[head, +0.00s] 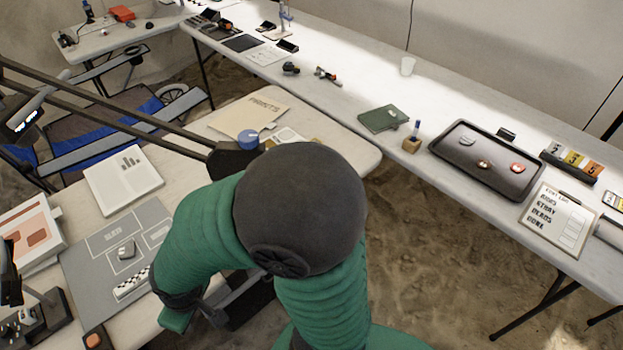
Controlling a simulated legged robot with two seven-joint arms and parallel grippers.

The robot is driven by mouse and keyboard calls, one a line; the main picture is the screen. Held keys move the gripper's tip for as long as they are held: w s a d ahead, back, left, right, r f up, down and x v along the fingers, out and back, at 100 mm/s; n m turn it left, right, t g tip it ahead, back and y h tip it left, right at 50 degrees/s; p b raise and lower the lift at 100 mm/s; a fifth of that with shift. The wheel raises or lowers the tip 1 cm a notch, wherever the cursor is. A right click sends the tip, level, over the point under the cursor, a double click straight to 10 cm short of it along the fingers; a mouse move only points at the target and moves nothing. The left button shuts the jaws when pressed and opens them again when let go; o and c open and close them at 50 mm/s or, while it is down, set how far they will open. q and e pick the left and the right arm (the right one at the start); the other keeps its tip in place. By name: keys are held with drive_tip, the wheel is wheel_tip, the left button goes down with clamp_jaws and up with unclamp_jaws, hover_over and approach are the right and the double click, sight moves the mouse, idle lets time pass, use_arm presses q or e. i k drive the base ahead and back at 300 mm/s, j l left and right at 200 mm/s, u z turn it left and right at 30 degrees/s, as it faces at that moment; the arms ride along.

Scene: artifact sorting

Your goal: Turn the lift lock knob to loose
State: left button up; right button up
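No knob is marked with readable "lift lock" lettering. A blue round part (248,139) sits by a black block (228,160) at the end of a dark boom from the upper left. It may be the knob, but I cannot tell its setting. My green arm with its big dark grey joint fills the middle and hides what lies behind it. Dark and grey parts that may belong to a gripper show low, left of centre, partly behind the arm; no fingertips are clear. I cannot tell which gripper they belong to, and no other gripper shows.
The near table carries a grey mat (92,260), a white sheet (122,180) and a tan folder (248,113). The long back table holds a dark tray (455,168), a green book (383,118) and a clipboard (575,205). Sandy floor lies between the tables.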

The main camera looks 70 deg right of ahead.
sight(248, 139)
drive_tip(key=l+z, duration=0.15)
drive_tip(key=z, duration=0.25)
drive_tip(key=l+z, duration=0.15)
drive_tip(key=z, duration=0.2)
drive_tip(key=l+z, duration=0.15)
drive_tip(key=z, duration=0.25)
drive_tip(key=l+z, duration=0.15)
drive_tip(key=z, duration=0.2)
drive_tip(key=l, duration=0.1)
